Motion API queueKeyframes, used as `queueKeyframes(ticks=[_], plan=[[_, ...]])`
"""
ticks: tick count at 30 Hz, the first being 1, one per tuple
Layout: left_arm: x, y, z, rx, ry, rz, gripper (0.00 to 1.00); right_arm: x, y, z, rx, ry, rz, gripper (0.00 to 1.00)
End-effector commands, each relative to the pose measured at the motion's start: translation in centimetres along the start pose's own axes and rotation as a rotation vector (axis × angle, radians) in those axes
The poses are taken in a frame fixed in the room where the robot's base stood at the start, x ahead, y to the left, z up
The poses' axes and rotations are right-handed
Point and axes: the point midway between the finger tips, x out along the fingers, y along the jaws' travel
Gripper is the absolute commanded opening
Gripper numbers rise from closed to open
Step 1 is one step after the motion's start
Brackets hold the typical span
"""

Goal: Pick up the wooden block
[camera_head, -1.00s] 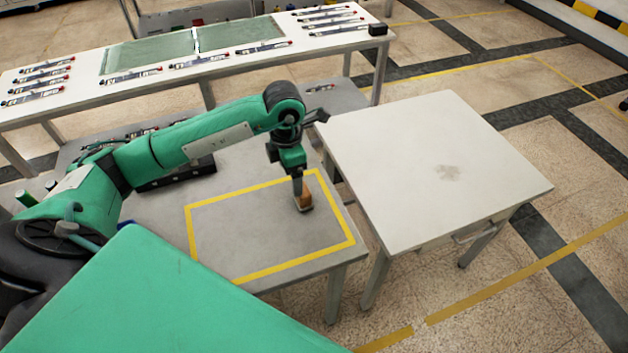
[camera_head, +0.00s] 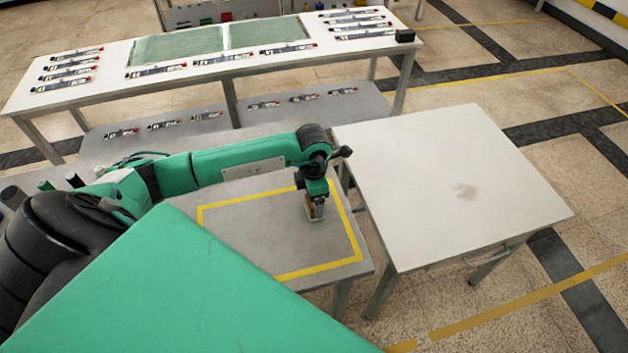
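The wooden block (camera_head: 309,210) is a small brown piece inside the yellow outline on the grey table, near the outline's right side. My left gripper (camera_head: 317,213) points down over it from above. Its fingers reach the block and hide most of it; only a brown strip shows. I cannot tell whether the fingers are pressed on the block or just around it, nor whether the block is clear of the table. My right gripper is not in view.
The grey table with the yellow outline (camera_head: 318,269) is otherwise clear inside that outline. A white table (camera_head: 440,190) with an empty top stands close on the right. A long white table (camera_head: 110,92) behind holds green sheets (camera_head: 180,44) and several small tools.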

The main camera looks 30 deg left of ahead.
Motion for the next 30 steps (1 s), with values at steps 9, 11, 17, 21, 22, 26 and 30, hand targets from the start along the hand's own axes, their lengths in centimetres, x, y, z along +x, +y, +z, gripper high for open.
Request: queueKeyframes(ticks=[9,11,17,21,22,26,30], plan=[[3.7,-0.2,0.1,-0.001,0.001,-0.002,0.82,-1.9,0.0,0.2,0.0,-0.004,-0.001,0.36],[3.9,-0.2,0.1,-0.001,0.001,-0.001,0.82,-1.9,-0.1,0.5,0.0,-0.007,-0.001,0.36],[4.0,-0.2,0.1,0.0,0.0,-0.001,0.78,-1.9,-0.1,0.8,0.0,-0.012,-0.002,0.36],[3.9,-0.2,0.1,0.0,0.0,-0.001,0.5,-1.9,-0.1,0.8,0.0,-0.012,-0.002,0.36],[3.9,-0.2,0.1,0.0,0.0,-0.001,0.45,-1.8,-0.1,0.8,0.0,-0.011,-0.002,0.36],[3.9,-0.2,0.1,0.0,0.0,0.0,0.32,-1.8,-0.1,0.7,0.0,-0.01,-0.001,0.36],[3.9,-0.1,0.1,0.0,0.0,0.0,0.32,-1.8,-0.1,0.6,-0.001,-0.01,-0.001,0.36]])
